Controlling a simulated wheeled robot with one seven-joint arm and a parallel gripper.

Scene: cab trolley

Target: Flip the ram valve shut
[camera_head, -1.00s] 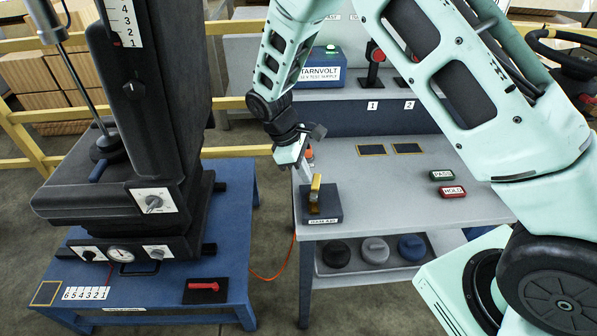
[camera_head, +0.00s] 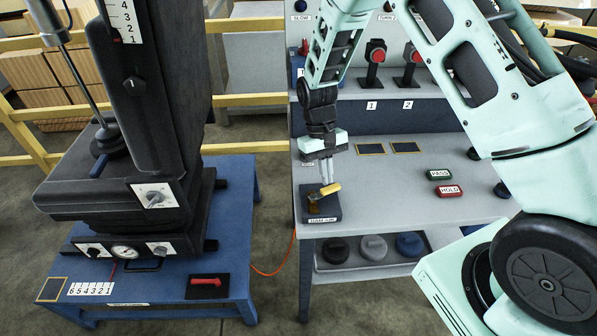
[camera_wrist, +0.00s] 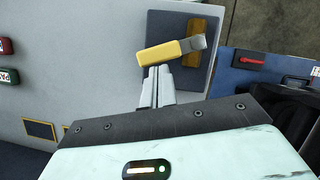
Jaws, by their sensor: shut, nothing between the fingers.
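The ram valve is a dark blue-grey block (camera_head: 322,210) with a brass body and a yellow lever (camera_head: 331,188), on the front left corner of the grey bench. In the head view the lever points to the right, across the block. In the wrist view the lever (camera_wrist: 168,52) lies crosswise just beyond my fingertips, with the brass body (camera_wrist: 193,60) beside it. My gripper (camera_head: 327,180) points down right behind the lever, fingers together and empty. It also shows in the wrist view (camera_wrist: 158,70). The fingertips appear to be at the lever's side; I cannot tell whether they touch.
Green PASS (camera_head: 439,174) and red HOLD (camera_head: 449,190) blocks lie to the right on the bench (camera_head: 400,210). A black press (camera_head: 155,120) on a blue table (camera_head: 236,200) stands to the left, with a red handle (camera_head: 207,287).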

